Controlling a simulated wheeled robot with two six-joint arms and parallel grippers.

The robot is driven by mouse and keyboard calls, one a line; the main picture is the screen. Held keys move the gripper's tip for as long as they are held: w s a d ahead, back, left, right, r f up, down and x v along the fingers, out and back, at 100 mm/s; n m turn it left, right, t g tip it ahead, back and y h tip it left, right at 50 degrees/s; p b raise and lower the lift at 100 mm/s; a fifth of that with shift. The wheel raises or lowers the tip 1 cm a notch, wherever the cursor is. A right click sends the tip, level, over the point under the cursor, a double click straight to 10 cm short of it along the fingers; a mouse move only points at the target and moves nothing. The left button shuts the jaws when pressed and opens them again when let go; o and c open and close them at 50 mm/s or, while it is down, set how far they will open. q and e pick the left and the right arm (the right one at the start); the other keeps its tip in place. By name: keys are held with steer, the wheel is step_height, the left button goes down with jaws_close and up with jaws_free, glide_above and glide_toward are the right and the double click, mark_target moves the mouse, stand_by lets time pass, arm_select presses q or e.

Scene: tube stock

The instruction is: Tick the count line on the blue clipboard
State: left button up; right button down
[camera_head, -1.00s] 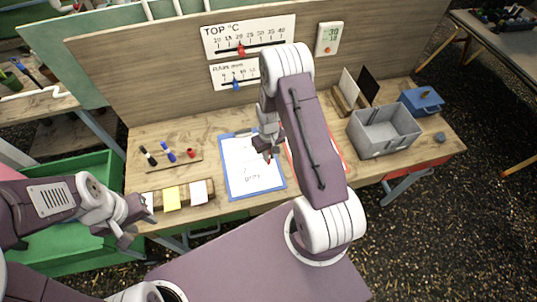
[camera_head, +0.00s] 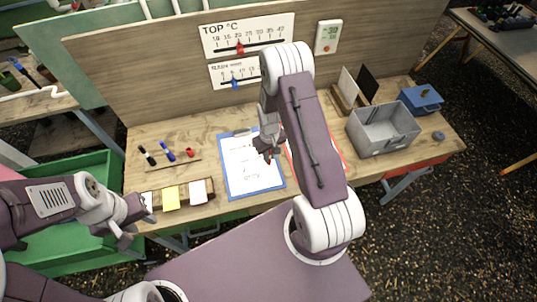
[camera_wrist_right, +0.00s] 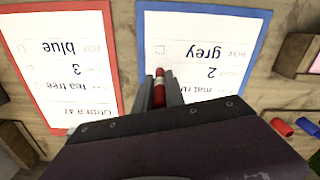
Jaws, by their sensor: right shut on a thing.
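The blue clipboard (camera_head: 226,181) lies flat on the bench with a white sheet on it. In the right wrist view the clipboard (camera_wrist_right: 265,40) shows upside-down lines reading "grey" and "2", with small tick boxes at their ends. My right gripper (camera_head: 268,152) is over the clipboard's right part, pointing down. It is shut on a red marker (camera_wrist_right: 159,88) with a pale band. I cannot tell whether the marker's tip touches the paper. My left gripper (camera_head: 131,222) is open and empty at the bench's front left, beside the note block.
A red clipboard (camera_wrist_right: 112,72) lies alongside, mostly behind my right arm in the head view. A black marker (camera_head: 147,155) and a blue marker (camera_head: 167,151) lie at left. A grey bin (camera_head: 384,140) and blue box (camera_head: 421,101) stand at right. Sticky notes (camera_head: 171,198) line the front edge.

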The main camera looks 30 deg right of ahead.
steer(key=shift+w+d, duration=0.3)
stand_by(0.4)
steer(key=shift+w+d, duration=0.2)
steer(key=shift+r, duration=0.15)
stand_by(0.4)
step_height(320, 180, up, 3)
steer(key=shift+f+p, duration=0.1)
steer(key=shift+p, duration=0.95)
